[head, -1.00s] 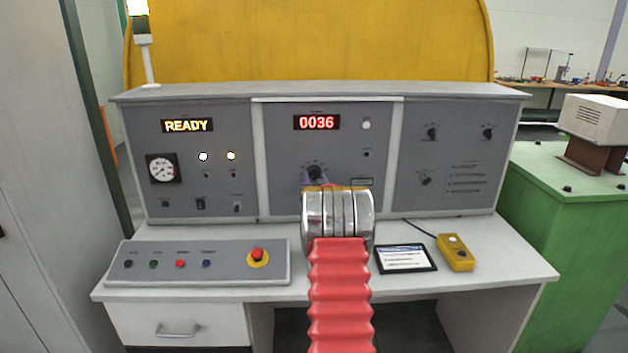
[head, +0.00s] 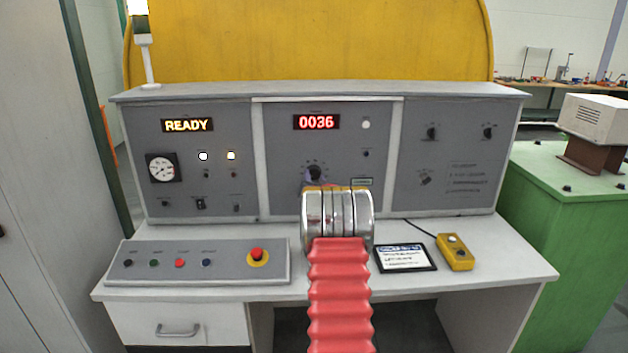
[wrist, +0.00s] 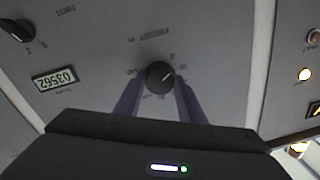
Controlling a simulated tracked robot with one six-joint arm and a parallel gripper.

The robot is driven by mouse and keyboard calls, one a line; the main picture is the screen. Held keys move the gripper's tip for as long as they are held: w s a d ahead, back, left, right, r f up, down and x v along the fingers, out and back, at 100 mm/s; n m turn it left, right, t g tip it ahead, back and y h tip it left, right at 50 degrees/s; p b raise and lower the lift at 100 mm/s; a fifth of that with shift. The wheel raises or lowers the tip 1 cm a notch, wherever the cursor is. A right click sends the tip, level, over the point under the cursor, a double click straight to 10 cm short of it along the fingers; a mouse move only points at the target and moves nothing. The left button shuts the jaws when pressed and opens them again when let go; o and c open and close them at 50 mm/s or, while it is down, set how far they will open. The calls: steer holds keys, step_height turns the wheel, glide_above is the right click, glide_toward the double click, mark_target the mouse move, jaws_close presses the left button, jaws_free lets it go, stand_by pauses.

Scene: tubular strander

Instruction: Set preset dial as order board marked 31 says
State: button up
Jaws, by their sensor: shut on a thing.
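The preset dial is a small black knob (head: 314,172) with a ring of marks on the middle panel, under a red display (head: 316,122) reading 0036. The dial (wrist: 160,74) also shows in the wrist view, with a pale pointer line toward its upper right. My gripper (wrist: 160,84) has its two purple fingers on either side of the dial and is shut on it. In the head view my arm hides most of the gripper. A dark-framed board (head: 405,258) with lines of writing lies on the desk right of my arm; I cannot read its text or number.
A yellow box (head: 455,252) with a cable sits right of the board. A button panel (head: 200,263) with a red emergency button (head: 257,256) is at left. A display (head: 187,125) reads READY. Other knobs (head: 432,133) are on the right panel.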

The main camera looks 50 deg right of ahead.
steer(key=m, duration=0.4)
steer(key=shift+d+m, duration=0.1)
steer(key=shift+m, duration=0.3)
steer(key=shift+r, duration=0.1)
steer(key=o, duration=1)
steer(key=shift+o, duration=0.2)
steer(key=shift+s+a, duration=0.15)
steer(key=shift+a, duration=0.1)
steer(key=v, duration=1.3)
steer(key=shift+f, duration=0.3)
steer(key=shift+s+a, duration=0.1)
